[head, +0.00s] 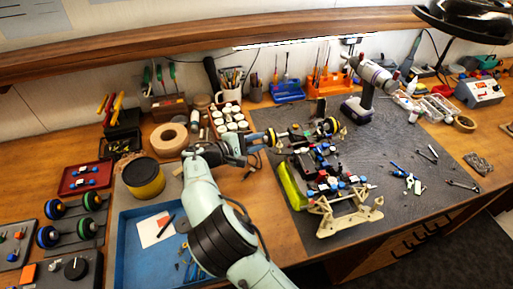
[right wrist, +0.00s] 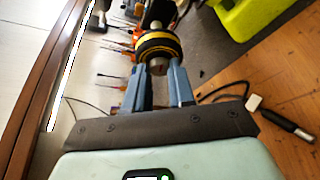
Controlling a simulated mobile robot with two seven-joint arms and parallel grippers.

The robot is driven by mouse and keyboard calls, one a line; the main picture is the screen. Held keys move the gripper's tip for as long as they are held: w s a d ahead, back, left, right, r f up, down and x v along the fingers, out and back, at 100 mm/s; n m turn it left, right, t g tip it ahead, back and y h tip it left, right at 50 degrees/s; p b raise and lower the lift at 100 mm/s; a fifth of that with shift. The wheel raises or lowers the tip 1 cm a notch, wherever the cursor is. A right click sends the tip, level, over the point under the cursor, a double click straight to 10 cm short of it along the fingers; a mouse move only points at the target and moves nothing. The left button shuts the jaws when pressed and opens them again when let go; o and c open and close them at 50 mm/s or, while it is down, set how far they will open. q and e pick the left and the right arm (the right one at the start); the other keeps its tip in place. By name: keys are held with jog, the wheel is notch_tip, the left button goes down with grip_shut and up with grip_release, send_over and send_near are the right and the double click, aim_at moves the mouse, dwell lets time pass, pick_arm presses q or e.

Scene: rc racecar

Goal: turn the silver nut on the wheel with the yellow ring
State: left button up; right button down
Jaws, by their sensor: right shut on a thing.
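The wheel with the yellow ring (right wrist: 158,45) is a black tyre in front of my right gripper in the right wrist view. It also shows in the head view (head: 271,137), at the left end of the car's axle. The silver nut (right wrist: 157,67) sticks out from its centre toward me. My right gripper (right wrist: 157,73) is shut on the nut, with one blue finger on each side. In the head view the right gripper (head: 262,140) meets the wheel from the left, and the nut is too small to make out there. My left gripper is not in view.
The partly built car (head: 322,170) stands on the grey mat (head: 390,150), with a lime-green body shell (head: 291,186) beside it. A drill (head: 369,88) stands behind. Loose tools lie to the right.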

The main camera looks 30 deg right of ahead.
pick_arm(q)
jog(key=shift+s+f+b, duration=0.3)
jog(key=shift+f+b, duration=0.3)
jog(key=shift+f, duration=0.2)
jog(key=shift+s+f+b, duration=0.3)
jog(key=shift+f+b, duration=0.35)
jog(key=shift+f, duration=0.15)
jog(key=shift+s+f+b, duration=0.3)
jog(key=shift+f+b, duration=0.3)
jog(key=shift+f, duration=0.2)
pick_arm(e)
jog(key=shift+s+f+m+t+h, duration=0.1)
jog(key=shift+m+t+h, duration=0.1)
jog(key=shift+m, duration=0.45)
jog(key=shift+s+f+m+t+h, duration=0.1)
jog(key=shift+m+t+h, duration=0.1)
jog(key=shift+m, duration=0.45)
jog(key=c, duration=0.9)
grip_release()
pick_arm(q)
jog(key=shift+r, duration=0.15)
pick_arm(e)
jog(key=a, duration=0.4)
jog(key=s+a+r, duration=0.1)
jog(key=a, duration=0.8)
jog(key=shift+s+a+r, duration=0.1)
jog(key=shift+s+r, duration=0.25)
